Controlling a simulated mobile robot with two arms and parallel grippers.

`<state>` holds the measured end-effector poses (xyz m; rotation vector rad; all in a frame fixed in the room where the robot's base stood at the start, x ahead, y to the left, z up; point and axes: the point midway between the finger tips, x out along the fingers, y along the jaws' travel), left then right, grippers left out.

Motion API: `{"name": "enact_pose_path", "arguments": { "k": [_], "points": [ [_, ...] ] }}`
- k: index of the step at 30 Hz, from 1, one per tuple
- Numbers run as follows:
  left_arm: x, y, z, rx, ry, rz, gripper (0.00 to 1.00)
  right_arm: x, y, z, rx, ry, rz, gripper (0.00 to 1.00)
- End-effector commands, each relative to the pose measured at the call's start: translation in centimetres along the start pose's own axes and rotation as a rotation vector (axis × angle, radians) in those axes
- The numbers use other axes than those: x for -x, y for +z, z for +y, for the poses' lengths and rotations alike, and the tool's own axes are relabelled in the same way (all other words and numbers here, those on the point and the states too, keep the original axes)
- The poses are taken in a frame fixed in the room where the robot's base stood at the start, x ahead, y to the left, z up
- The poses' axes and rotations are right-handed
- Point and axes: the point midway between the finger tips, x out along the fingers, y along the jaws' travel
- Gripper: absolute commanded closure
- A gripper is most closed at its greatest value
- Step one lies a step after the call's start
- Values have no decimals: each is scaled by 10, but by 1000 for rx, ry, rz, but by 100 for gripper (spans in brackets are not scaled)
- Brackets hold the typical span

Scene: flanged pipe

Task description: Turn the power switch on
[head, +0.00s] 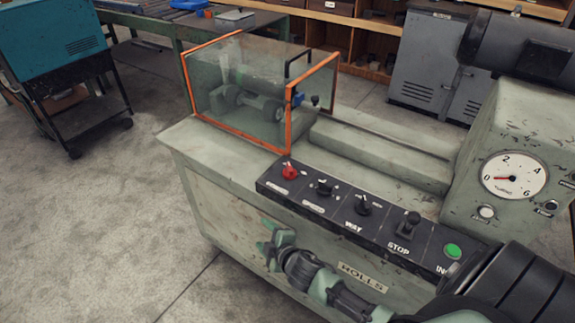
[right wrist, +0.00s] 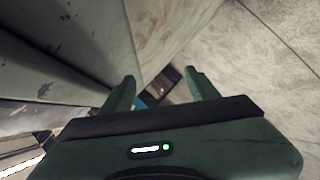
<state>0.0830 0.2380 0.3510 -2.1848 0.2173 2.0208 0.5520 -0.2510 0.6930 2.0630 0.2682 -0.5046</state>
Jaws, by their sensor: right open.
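The machine's sloping black control panel (head: 345,216) holds a red knob (head: 290,171), several black knobs and levers, and a green button (head: 453,250). I cannot read which control is the power switch. A small dark switch (head: 551,204) and a pale round button (head: 486,212) sit below the gauge on the right block. My right gripper (head: 267,246) is open and empty, in front of the machine's front face and below the panel's left part, touching no control. In the right wrist view its two fingers (right wrist: 160,88) stand apart. My left gripper is not in view.
A clear guard box with orange edges (head: 287,115) stands on the machine's left end. A gauge (head: 514,176) reads near zero. A teal cart (head: 60,45) stands at the back left, grey cabinets (head: 425,65) behind. The floor (head: 120,190) left of the machine is clear.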

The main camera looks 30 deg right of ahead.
Motion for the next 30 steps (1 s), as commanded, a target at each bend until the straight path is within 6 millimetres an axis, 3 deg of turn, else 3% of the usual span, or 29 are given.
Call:
{"name": "enact_pose_path", "arguments": {
  "k": [1, 4, 6, 9, 12, 14, 17, 21, 25, 27, 30],
  "points": [
    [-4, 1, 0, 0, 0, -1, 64, -3, -31, 44, 100, 91, 79, 40],
    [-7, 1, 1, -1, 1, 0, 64, -1, -95, 119, 362, 273, 246, 40],
    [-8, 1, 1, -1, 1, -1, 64, 4, -146, 165, 633, 417, 393, 40],
    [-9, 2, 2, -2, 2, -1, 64, 11, -195, 192, 1041, 557, 580, 40],
    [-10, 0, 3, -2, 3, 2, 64, 14, -215, 199, 1479, 629, 759, 40],
    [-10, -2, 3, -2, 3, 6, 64, 13, -210, 200, 1740, 629, 860, 40],
    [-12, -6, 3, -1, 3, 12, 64, 10, -174, 206, 2126, 544, 1015, 40],
    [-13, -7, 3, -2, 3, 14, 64, 18, -96, 236, 2509, 283, 1210, 40],
    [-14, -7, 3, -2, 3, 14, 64, 39, -32, 270, 2670, 17, 1353, 40],
    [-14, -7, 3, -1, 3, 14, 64, 51, -9, 283, 2699, -87, 1406, 40],
    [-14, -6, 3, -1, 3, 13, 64, 61, 7, 291, 2713, -171, 1451, 40]
  ]
}}
